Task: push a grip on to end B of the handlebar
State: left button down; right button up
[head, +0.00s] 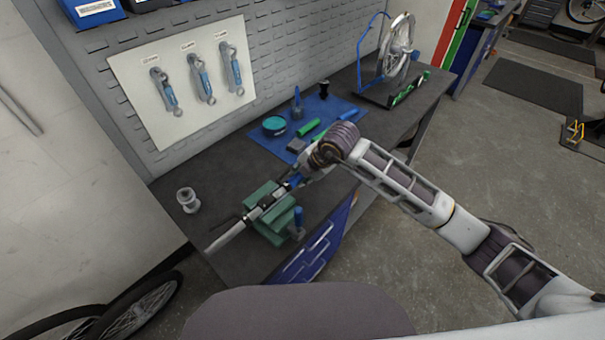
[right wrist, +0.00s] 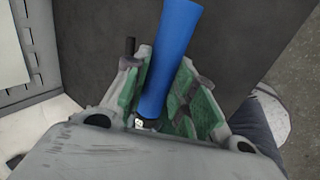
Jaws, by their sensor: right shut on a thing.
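The silver handlebar (head: 228,237) is clamped in the green vise (head: 262,203) at the bench's front edge, its bare end pointing to the lower left. My right gripper (head: 297,179) is at the other end, beyond the vise. It is shut on a blue grip (head: 292,181). In the right wrist view the blue grip (right wrist: 172,55) lies lengthwise between the fingers (right wrist: 160,90) and sticks out past them. Whether the grip is on the tube or just short of it is hidden. I cannot read any end letters. My left gripper is not in view.
A blue mat (head: 263,142) holds a teal tin (head: 274,125), a green grip-like piece (head: 309,128), a grey block (head: 297,145) and a bottle (head: 297,103). A white spool-like part (head: 188,199) stands at left. A wheel stand (head: 397,48) is at the back. A tool board (head: 185,85) hangs behind.

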jog(key=o, duration=1.1)
jog(key=shift+r, duration=0.1)
jog(key=v, duration=1.2)
jog(key=shift+a, duration=0.1)
